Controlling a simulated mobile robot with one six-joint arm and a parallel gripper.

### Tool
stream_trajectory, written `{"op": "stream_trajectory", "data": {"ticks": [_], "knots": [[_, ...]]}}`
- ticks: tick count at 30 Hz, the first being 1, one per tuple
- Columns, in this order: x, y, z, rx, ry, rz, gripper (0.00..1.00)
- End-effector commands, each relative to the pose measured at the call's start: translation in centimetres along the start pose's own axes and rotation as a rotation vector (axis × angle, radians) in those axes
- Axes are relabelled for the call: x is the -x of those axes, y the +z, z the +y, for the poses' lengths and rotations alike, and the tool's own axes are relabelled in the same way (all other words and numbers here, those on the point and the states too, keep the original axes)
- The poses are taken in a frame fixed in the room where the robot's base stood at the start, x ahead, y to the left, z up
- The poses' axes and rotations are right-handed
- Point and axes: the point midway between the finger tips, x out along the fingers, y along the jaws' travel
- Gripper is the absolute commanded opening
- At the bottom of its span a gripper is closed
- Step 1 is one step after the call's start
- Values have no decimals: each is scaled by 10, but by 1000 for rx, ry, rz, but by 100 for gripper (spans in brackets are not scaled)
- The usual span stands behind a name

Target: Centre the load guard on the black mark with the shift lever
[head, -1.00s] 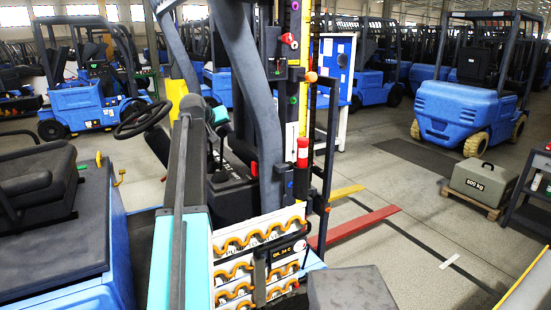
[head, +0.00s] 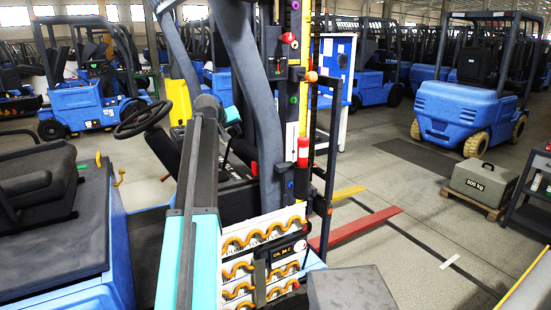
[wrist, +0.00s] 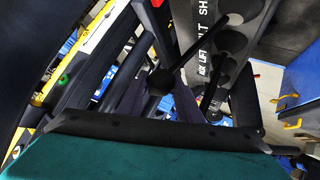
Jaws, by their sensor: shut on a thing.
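In the wrist view my gripper (wrist: 158,92) has its dark fingers closed around a black-knobbed lever (wrist: 190,56). Its rod runs up and right to a panel (wrist: 200,40) lettered "AUX LIFT", "TILT" and "SH", so it looks like the shift lever. More dark levers (wrist: 212,98) stand to the right. In the head view my arm hides the gripper. A black upright frame (head: 330,140), probably the load guard, stands at the mast above a yellow fork (head: 346,192) and a red fork (head: 365,224). I cannot tell the black mark clearly; a black line (head: 410,240) runs along the floor.
The truck's seat (head: 35,190) and steering wheel (head: 142,120) are at left. A grey 500 kg weight (head: 480,180) sits on a pallet at right, beside a dark cart (head: 535,190). Other blue trucks (head: 465,100) stand behind.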

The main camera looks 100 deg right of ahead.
Motion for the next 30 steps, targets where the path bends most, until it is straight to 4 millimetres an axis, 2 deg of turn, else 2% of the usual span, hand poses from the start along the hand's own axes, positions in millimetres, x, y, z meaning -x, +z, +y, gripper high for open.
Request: {"op": "stream_trajectory", "data": {"ticks": [1,11,22,30], "knots": [[1,-3,5,0,9,9,20],[2,-5,6,-1,10,11,20],[19,-9,-14,0,9,10,20],[21,-8,-16,-1,8,7,20]]}}
